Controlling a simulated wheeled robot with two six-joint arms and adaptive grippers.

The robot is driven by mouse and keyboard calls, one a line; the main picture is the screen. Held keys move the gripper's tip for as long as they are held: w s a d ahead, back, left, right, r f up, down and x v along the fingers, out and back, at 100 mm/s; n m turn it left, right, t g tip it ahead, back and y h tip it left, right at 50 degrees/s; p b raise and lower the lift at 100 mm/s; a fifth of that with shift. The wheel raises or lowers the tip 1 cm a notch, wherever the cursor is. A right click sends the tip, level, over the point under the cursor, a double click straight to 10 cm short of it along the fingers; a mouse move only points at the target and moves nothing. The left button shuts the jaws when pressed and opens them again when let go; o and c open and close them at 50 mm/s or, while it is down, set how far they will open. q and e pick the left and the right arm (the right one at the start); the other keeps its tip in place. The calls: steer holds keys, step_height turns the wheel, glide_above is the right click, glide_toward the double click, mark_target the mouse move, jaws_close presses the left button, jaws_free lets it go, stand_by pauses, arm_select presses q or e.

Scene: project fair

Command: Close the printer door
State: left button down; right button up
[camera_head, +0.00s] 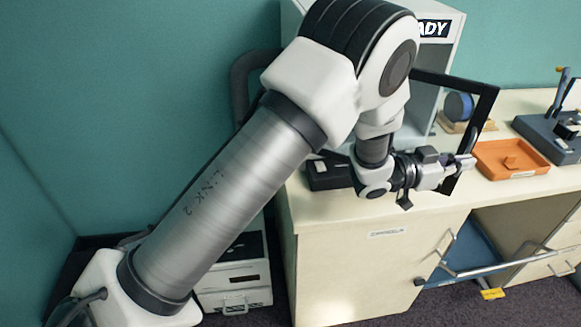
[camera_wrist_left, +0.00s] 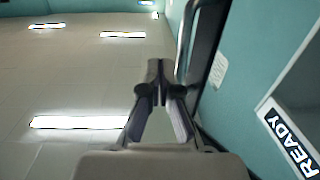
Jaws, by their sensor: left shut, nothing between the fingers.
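The printer (camera_head: 447,50) is a pale grey box with a READY sign on its top front, standing on the cream desk. Its door (camera_head: 486,108) is a black frame standing open, swung out to the right of the printer's front. My left gripper (camera_head: 468,162) is shut and empty, pointing right, and overlaps the lower part of the door frame; I cannot tell whether it touches. In the left wrist view its closed fingers (camera_wrist_left: 158,75) show, with the READY sign (camera_wrist_left: 289,142) at the right edge. My left arm hides much of the printer. My right gripper is not in view.
An orange tray (camera_head: 510,160) lies on the desk (camera_head: 400,216) right of the gripper. Behind it stands a blue roll (camera_head: 459,106) on a wooden base. A blue-grey device (camera_head: 548,135) is at far right. A small black box (camera_head: 328,174) sits at the desk's left edge.

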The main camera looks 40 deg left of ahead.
arm_select(q)
steer(key=w+a+n+t+y+b, duration=0.2)
steer(key=w+a+n+y+b, duration=0.1)
steer(key=w, duration=0.9)
steer(key=w+a+n+t+y+b, duration=0.2)
steer(key=w+a+n+y+b, duration=0.2)
steer(key=w, duration=0.8)
steer(key=a+y, duration=0.2)
steer(key=y, duration=0.1)
steer(key=shift+a+n+y, duration=0.15)
steer(key=shift+n+y, duration=0.15)
steer(key=shift+y, duration=0.1)
steer(key=shift+w+r, duration=0.1)
steer(key=shift+r, duration=0.05)
